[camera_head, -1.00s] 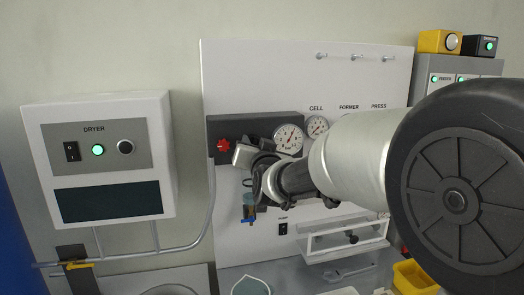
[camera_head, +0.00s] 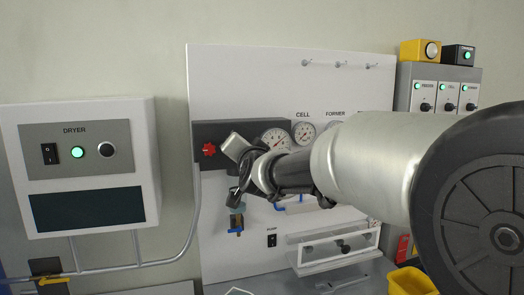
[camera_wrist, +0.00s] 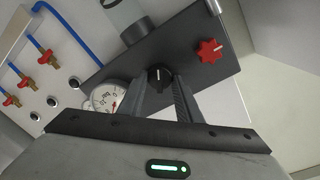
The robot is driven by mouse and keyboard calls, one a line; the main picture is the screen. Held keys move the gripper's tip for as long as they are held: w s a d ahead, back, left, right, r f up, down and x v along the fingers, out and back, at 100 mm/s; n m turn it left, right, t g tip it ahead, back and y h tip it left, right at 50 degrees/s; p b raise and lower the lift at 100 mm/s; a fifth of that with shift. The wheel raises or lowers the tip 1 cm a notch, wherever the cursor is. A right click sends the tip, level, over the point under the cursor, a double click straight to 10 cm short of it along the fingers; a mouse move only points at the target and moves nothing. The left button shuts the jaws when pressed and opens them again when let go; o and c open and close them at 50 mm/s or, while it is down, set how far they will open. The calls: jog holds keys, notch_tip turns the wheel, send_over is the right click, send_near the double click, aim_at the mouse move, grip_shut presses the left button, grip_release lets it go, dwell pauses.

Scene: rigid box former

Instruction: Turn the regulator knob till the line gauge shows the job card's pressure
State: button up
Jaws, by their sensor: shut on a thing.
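The regulator knob (camera_wrist: 159,77) is black and round with a pale mark, on the dark grey block (camera_wrist: 222,66). My gripper (camera_wrist: 160,82) is shut on it, one finger on each side. In the head view my gripper (camera_head: 236,168) is in front of the block, and my wrist hides the knob. A large white dial gauge (camera_head: 276,139) is on the block to the right of my gripper. It also shows partly in the wrist view (camera_wrist: 106,98), with a red needle; its figures are too small to read surely. I cannot make out a job card.
A red star-shaped handle (camera_head: 209,149) is on the block's left end, close to my gripper. A smaller gauge (camera_head: 304,132) is under the CELL label. Blue hoses and brass valves (camera_wrist: 48,57) are beside the block. The dryer box (camera_head: 82,165) stands left.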

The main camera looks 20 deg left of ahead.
jog(key=o, duration=1)
jog(key=shift+o, duration=0.2)
jog(key=shift+s, duration=0.1)
jog(key=b+v, duration=0.1)
jog(key=v, duration=1.6)
jog(key=shift+b, duration=0.35)
jog(key=shift+s+d, duration=0.1)
